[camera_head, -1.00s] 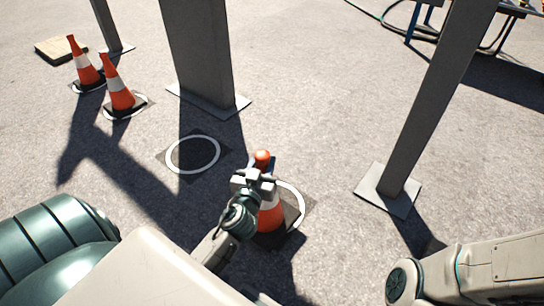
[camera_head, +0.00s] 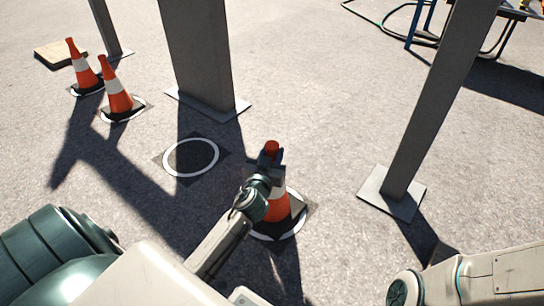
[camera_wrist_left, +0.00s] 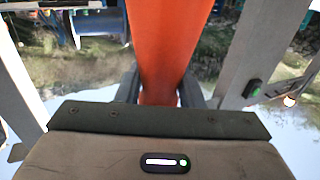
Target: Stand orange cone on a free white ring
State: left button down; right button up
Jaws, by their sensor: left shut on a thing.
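The orange cone (camera_head: 279,208) with a white band is at the white ring (camera_head: 297,225) nearest me in the head view, roughly upright. My left gripper (camera_head: 267,166) is shut on its upper part, with the orange tip above the fingers. The wrist view shows the orange cone (camera_wrist_left: 160,50) between both fingers. The ring shows around the cone's lower right and front; I cannot tell whether the base touches the ground. Another white ring (camera_head: 217,156) on a dark square, left of it, is empty. My right gripper is out of view.
Two other cones (camera_head: 117,92) (camera_head: 82,72) stand on rings at the far left. A thick grey post (camera_head: 200,55) rises behind the empty ring, and a slanted post (camera_head: 432,100) stands right of the held cone. Open pavement lies between the posts.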

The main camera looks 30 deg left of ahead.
pick_arm(q)
jog(key=shift+r, duration=0.1)
jog(key=c, duration=0.9)
grip_release()
jog(key=shift+c, duration=0.2)
jog(key=p+v, duration=0.1)
jog(key=v, duration=1.1)
